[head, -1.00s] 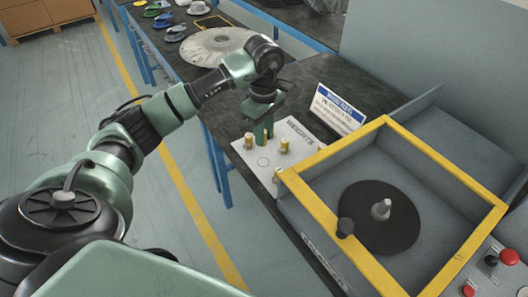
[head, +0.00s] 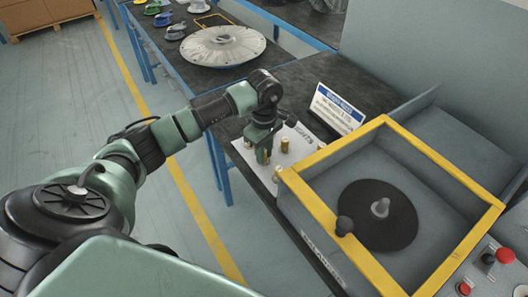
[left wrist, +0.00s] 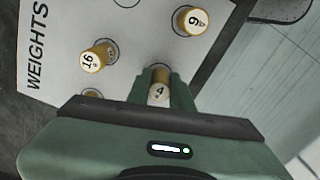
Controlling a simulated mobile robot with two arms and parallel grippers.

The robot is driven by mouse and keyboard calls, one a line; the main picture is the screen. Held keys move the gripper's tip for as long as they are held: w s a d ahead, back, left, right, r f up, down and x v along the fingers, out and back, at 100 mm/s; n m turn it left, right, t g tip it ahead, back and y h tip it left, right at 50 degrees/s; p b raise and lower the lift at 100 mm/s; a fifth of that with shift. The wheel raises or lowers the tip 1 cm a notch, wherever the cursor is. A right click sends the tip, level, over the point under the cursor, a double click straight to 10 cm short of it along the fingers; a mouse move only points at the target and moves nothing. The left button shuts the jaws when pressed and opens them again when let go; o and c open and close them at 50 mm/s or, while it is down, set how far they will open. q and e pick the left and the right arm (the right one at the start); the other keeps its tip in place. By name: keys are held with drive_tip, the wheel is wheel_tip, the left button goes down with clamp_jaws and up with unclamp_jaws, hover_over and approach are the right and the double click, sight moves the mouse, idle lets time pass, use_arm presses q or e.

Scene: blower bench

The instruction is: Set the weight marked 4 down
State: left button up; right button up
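The weight marked 4 (left wrist: 158,93) is a small brass-coloured cylinder with a white top, between the two green fingers of my left gripper (left wrist: 162,92). The fingers look closed on it. In the head view my left gripper (head: 263,157) is low over the white WEIGHTS sheet (head: 300,150), and the fingers mostly hide the weight. Its foot is at a printed ring on the sheet; I cannot tell whether it touches. In the left wrist view the weight marked 16 (left wrist: 95,58) and the weight marked 9 (left wrist: 191,20) stand to either side. My right gripper is out of view.
A yellow-rimmed grey box (head: 335,159) with a black disc (head: 360,220) inside stands close at the right. A blue-and-white sign (head: 337,107) stands behind the sheet. A large grey rotor disc (head: 222,46) lies farther along the bench.

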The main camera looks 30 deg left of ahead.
use_arm(q)
drive_tip(key=o, duration=0.4)
drive_tip(key=shift+r, duration=0.1)
wheel_tip(320, 180, up, 12)
drive_tip(key=shift+r+b, duration=0.1)
drive_tip(key=shift+b, duration=0.8)
